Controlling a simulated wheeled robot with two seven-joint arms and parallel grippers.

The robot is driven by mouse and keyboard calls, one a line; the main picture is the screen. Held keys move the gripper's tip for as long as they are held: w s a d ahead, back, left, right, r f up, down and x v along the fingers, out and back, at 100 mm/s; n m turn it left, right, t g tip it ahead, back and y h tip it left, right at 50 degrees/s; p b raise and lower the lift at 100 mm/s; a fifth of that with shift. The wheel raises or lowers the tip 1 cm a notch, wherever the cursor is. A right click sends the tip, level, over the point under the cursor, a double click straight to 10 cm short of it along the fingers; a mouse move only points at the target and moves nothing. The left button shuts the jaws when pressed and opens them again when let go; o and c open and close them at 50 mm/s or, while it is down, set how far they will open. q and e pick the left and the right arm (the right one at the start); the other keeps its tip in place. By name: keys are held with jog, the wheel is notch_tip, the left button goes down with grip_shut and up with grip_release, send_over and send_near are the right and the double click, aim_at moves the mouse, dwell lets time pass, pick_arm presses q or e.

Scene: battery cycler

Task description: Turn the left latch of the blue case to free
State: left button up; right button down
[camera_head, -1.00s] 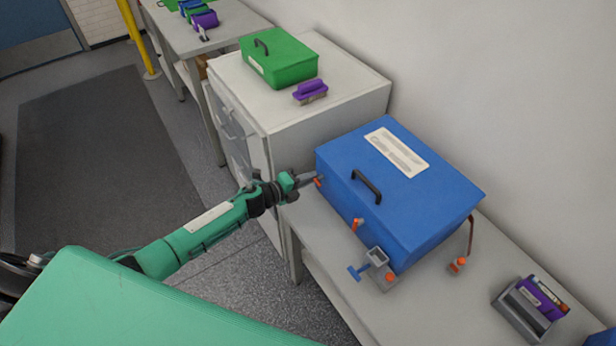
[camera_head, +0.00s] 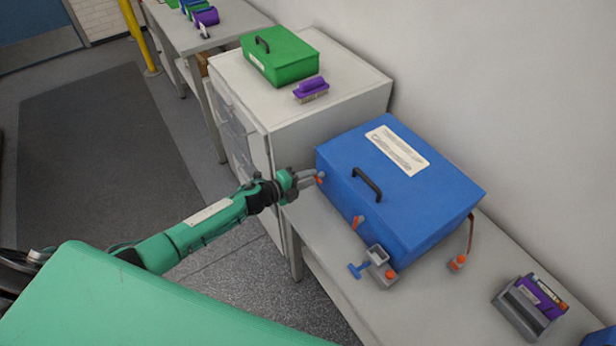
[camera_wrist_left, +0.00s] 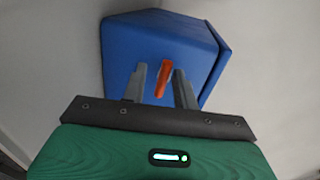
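The blue case (camera_head: 390,190) stands closed on the grey bench, with a black handle and a label on its lid. Its left latch (camera_head: 320,178) is a small orange lever at the left end of the front face. In the left wrist view the orange latch (camera_wrist_left: 163,79) is tilted slightly off upright. My left gripper (camera_head: 312,177) is at this latch. In the left wrist view its two grey fingers (camera_wrist_left: 160,84) stand apart on either side of the latch, with gaps showing. A second orange latch (camera_head: 359,221) is farther right on the front. My right gripper is not in view.
A grey holder with a blue T-handle (camera_head: 359,270) stands before the case. A grey block with a purple item (camera_head: 540,297) is to the right. A green case (camera_head: 279,56) and purple brush (camera_head: 311,90) sit on the cabinet at the back.

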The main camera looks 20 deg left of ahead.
pick_arm(q)
jog(key=shift+r, duration=0.15)
jog(key=b+v, duration=0.4)
jog(key=v, duration=0.9)
jog(key=shift+s+a, duration=0.25)
